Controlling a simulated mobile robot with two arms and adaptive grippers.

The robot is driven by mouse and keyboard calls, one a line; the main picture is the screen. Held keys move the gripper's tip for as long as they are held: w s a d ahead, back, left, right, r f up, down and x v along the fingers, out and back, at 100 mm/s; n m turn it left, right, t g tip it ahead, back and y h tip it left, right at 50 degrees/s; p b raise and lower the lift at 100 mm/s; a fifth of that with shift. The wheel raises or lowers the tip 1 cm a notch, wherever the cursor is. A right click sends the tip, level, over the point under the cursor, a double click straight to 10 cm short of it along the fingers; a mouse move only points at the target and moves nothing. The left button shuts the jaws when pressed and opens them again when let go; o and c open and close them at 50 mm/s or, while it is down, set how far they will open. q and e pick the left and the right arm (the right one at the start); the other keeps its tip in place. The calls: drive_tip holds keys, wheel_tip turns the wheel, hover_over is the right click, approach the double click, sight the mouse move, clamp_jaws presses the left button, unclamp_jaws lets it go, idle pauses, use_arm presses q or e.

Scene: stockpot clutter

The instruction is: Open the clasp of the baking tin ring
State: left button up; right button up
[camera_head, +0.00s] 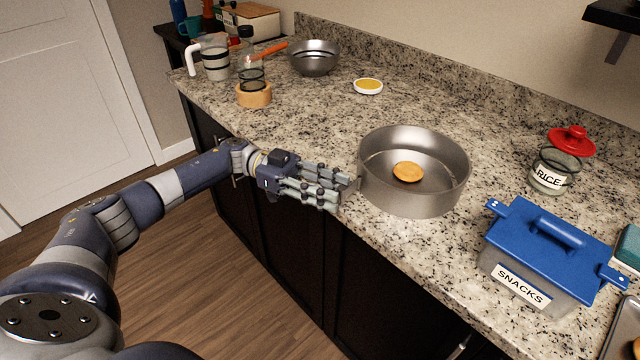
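The baking tin ring (432,200) is a round grey metal tin standing on the counter near its front edge. A round orange-brown cookie (407,172) lies inside it. A small grey piece that may be the clasp shows at the tin's left wall, beside my fingertips; its state is too small to tell. My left gripper (343,193) reaches in from the left, with its fingers pointing at that side of the tin. The fingertips are very close to the wall; I cannot tell whether they touch it. The finger opening is not clear from this angle. My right gripper is out of view.
A snacks box with a blue lid (551,240) stands right of the tin. Behind it are a rice jar (549,176) and a red lid (571,141). A metal bowl (314,61) and a yellow-filled dish (368,87) are farther back.

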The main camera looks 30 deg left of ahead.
use_arm(q)
drive_tip(key=a, duration=1.2)
